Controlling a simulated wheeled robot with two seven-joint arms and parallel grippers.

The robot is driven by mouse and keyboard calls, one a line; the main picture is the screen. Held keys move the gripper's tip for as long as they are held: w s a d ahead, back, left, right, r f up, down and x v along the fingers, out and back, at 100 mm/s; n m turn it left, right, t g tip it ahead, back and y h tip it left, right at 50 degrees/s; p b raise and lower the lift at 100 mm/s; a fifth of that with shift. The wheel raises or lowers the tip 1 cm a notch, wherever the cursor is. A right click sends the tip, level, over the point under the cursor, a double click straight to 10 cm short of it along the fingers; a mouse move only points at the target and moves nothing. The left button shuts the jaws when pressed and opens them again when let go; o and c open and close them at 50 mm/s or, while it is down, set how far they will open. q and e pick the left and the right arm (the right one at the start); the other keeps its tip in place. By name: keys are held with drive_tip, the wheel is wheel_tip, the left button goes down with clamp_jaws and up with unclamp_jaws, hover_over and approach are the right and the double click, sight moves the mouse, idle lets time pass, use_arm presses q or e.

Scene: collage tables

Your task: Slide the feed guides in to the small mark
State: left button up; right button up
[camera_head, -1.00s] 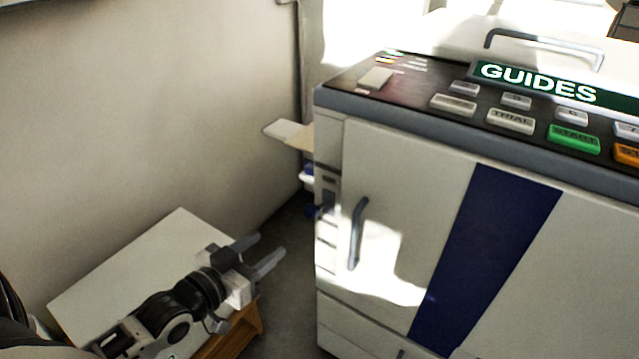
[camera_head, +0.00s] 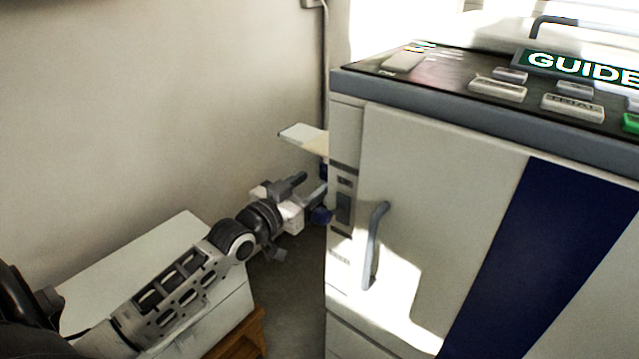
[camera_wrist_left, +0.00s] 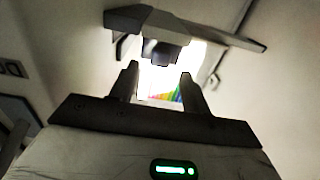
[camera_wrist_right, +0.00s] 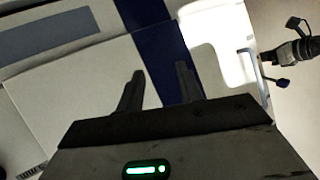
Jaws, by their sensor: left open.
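The machine (camera_head: 450,150) has a sign reading "GUIDE" on its top panel. A pale feed shelf (camera_head: 303,136) sticks out from its left side. I cannot make out the feed guides or the small mark. My left gripper (camera_head: 308,188) is open and empty, just below the shelf and beside the machine's left side. In the left wrist view, its fingers (camera_wrist_left: 158,80) are apart below a grey plate (camera_wrist_left: 195,28) with a dark block (camera_wrist_left: 164,50) under it. My right gripper (camera_wrist_right: 160,75) is open and empty, in front of the machine's front with its blue stripe.
A blue knob (camera_head: 321,215) sits low on the machine's left side, close to my left gripper. A door handle (camera_head: 374,245) stands out from the front. A wall closes off the left.

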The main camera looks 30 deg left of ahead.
sight(324, 176)
use_arm(q)
drive_tip(key=w, duration=0.2)
drive_tip(key=shift+w+d, duration=0.1)
drive_tip(key=shift+w, duration=0.2)
drive_tip(key=shift+w+b, duration=0.3)
drive_tip(key=shift+w, duration=0.2)
use_arm(e)
drive_tip(key=shift+a+r, duration=0.15)
drive_tip(key=shift+r, duration=0.25)
